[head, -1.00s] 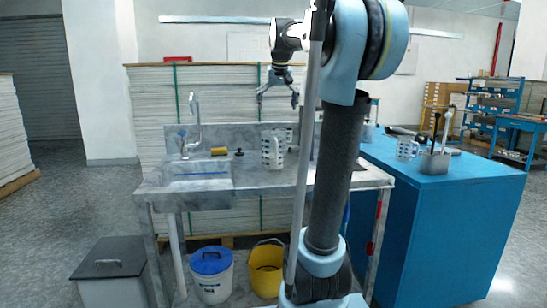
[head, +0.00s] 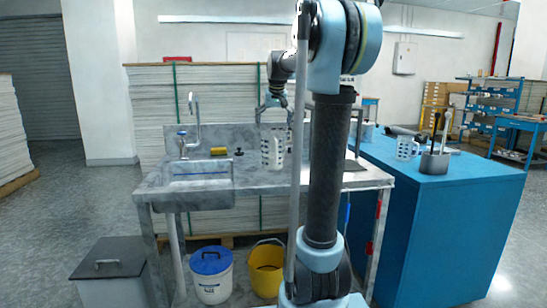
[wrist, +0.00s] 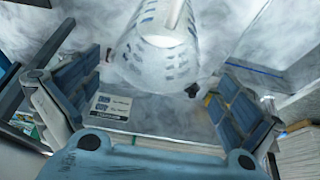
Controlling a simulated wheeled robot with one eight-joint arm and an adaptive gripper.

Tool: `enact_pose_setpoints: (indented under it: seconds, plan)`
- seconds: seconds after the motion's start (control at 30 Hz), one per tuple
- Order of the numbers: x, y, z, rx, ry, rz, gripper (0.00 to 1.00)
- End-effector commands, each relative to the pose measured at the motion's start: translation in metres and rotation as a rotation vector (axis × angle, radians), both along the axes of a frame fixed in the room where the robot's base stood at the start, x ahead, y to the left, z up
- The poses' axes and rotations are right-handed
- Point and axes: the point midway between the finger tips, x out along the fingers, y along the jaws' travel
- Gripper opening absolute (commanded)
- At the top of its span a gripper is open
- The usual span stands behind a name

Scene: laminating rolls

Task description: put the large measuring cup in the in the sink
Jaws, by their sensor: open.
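The large measuring cup (head: 272,152), white with rows of dark marks, stands upright on the grey stone counter, right of the sink (head: 202,168). It also shows in the wrist view (wrist: 160,52), at the top between the fingers. My gripper (head: 274,116) is open and empty, just above the cup's rim in the head view. In the wrist view my gripper (wrist: 157,82) has its two fingers spread wide to either side of the cup. Whether a finger touches the cup cannot be told. The sink basin is at the counter's left end, and its floor is largely hidden.
A faucet (head: 193,125) rises behind the sink. A yellow item (head: 219,151) and a small dark item (head: 238,152) lie between sink and cup. A smaller-looking cup (head: 406,149) and a grey tool holder (head: 435,164) stand on the blue cabinet (head: 450,215). Buckets stand below.

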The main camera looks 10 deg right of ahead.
Motion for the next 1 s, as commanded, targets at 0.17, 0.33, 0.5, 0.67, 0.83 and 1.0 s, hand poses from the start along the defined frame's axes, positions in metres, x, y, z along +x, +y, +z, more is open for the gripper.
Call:
enact_pose_setpoints:
  seconds: [0.17,0.33,0.5,0.67,0.83,1.0]
  plan:
    - [0.004,0.0,-0.009,0.0,0.0,0.0,1.0]
    - [0.009,0.001,-0.027,0.0,0.0,0.0,1.0]
    - [0.018,0.001,-0.047,0.0,0.0,0.0,1.0]
    - [0.021,0.001,-0.056,0.0,0.0,0.0,1.0]
    - [0.021,0.001,-0.056,0.0,0.0,0.0,1.0]
    - [0.021,0.0,-0.056,0.0,0.0,0.0,0.73]
